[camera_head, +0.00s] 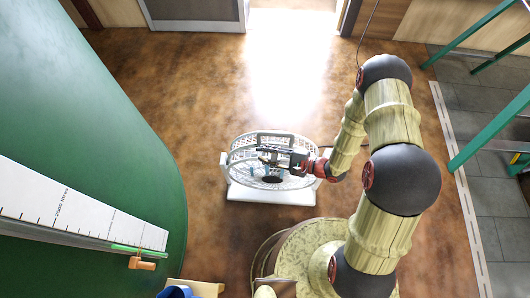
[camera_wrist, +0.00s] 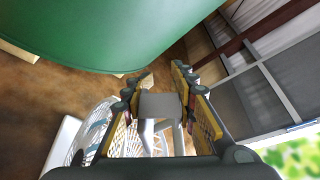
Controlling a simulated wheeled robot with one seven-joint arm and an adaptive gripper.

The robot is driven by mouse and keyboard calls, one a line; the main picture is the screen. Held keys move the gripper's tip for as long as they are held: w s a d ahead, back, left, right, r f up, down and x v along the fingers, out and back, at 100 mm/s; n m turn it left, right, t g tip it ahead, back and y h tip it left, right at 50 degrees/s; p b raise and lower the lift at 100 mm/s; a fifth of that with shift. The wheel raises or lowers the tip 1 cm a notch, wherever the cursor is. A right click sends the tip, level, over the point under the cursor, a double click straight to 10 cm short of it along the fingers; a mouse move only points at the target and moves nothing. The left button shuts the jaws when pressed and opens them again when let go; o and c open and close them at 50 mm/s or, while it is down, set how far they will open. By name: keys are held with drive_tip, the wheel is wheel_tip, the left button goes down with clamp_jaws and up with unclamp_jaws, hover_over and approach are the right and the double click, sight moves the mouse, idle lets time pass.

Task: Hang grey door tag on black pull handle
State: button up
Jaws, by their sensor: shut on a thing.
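In the wrist view, a flat grey piece (camera_wrist: 160,105), which looks like the grey door tag, sits between the two yellow-padded fingers of my gripper (camera_wrist: 164,78). My gripper is shut on it. In the head view, my gripper (camera_head: 268,154) reaches left over a white round wire cage, and the tag cannot be made out there. A dark rectangular frame (camera_head: 276,138) shows at the cage's upper part. I cannot tell whether it is the black pull handle, and I see no other clear handle.
The white wire cage (camera_head: 237,154) stands on a pale base (camera_head: 272,195) on the brown floor. A large green tank (camera_head: 90,110) with a white scale fills the left. Green rails (camera_head: 485,130) stand at the right. The floor behind the cage is clear.

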drive_tip(key=shift+r+p, duration=0.95)
drive_tip(key=shift+r, duration=0.7)
